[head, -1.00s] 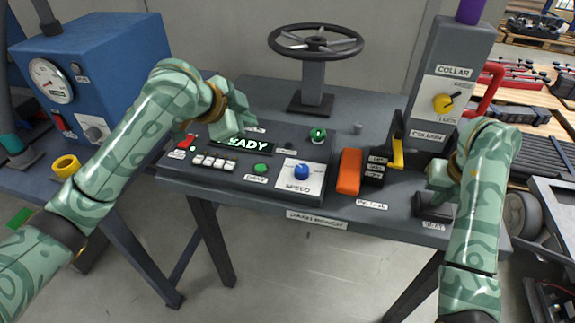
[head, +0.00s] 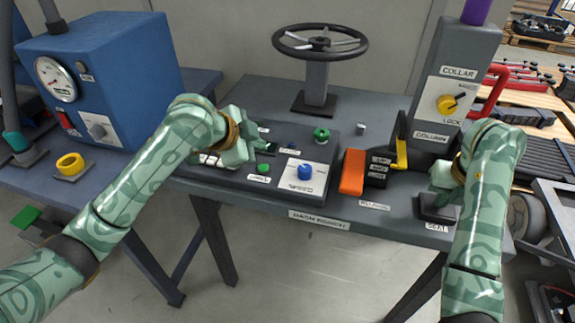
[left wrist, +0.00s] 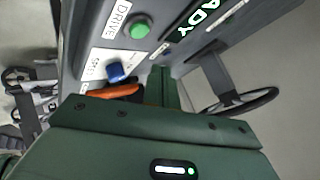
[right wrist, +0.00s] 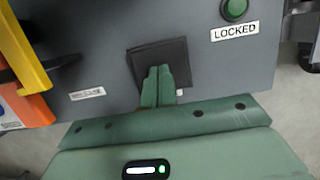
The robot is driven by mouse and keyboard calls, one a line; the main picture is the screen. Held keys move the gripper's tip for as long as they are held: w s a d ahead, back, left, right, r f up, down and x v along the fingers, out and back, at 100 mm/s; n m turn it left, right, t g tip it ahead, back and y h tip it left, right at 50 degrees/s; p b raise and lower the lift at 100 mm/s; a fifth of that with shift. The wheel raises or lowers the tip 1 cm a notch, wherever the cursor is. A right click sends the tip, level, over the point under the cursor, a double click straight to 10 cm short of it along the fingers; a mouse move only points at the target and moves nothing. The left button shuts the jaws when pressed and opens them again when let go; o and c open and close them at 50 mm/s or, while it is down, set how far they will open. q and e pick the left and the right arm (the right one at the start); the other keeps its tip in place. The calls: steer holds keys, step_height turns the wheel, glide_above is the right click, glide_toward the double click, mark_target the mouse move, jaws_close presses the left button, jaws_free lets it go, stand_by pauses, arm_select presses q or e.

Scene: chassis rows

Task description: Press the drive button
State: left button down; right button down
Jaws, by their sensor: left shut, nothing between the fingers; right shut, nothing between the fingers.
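The drive button (head: 263,168) is a small green round button on the dark sloped console (head: 232,175), left of the blue speed knob (head: 305,172). In the left wrist view, the button (left wrist: 139,28) sits beside its DRIVE label (left wrist: 117,17). My left gripper (head: 258,146) is shut and empty over the console, a little behind the button in the head view and apart from it. It partly hides the READY display. My right gripper (head: 436,188) is shut and empty at the dark seat pad (head: 438,210); contact cannot be told.
An orange block (head: 352,172) and a yellow lever (head: 401,153) stand right of the console. A green knob (head: 321,135) is behind the speed knob. A steering wheel (head: 320,42) rises at the back, and the collar column (head: 455,70) at the right. A blue box (head: 110,70) stands left.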

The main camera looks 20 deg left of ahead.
mark_target(260, 169)
arm_select(q)
steer(key=shift+f, duration=1.75)
steer(key=shift+f, duration=0.15)
stand_by(0.6)
steer(key=shift+f, duration=0.25)
steer(key=shift+f, duration=0.45)
stand_by(0.7)
steer(key=shift+r, duration=0.85)
steer(key=shift+r, duration=2.55)
